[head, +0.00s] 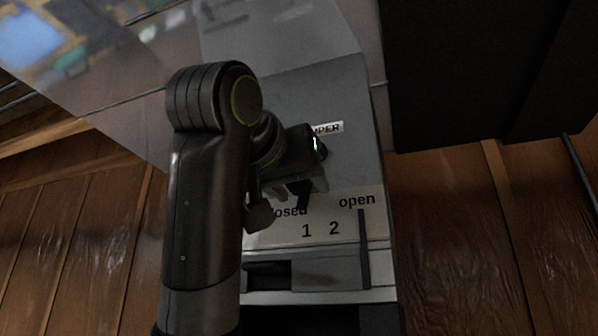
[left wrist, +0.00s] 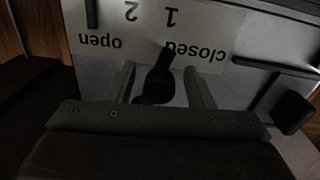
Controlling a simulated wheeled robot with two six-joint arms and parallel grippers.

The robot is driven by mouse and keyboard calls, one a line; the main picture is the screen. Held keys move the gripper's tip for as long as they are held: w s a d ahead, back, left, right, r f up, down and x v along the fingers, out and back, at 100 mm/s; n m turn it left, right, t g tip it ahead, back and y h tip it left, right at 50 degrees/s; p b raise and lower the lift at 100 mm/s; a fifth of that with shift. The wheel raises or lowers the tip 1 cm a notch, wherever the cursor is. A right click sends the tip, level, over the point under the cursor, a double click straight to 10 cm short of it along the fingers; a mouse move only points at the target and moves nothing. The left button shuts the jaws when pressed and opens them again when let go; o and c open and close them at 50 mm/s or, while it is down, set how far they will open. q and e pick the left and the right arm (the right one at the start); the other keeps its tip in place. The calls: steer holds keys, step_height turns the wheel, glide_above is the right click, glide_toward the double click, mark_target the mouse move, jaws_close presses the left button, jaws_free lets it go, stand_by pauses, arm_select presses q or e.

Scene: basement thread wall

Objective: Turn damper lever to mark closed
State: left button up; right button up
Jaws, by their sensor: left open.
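The damper panel (head: 350,90) carries a pale label strip (head: 352,222) with "closed", "open", "1" and "2". A small sign reading "...PER" (head: 330,128) is partly hidden by my arm. My left gripper (head: 300,186) is over the panel just above the word "closed". In the left wrist view the panel appears upside down, and a dark lever (left wrist: 160,75) lies between the open fingers of my left gripper (left wrist: 158,72). Its tip overlaps the "d" end of "closed". Gaps show on both sides of the lever. My right gripper is not in view.
A black block-shaped knob (left wrist: 292,112) stands beside the gripper; it also shows in the head view (head: 259,217). A dark upright bar (head: 364,250) stands below "open". A large dark box (head: 460,70) is at the upper right. Wooden boards (head: 450,240) lie around the panel.

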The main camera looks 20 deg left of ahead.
arm_select(q)
steer(key=shift+w, duration=0.3)
steer(key=shift+s, duration=0.1)
steer(key=shift+c, duration=0.5)
jaws_close()
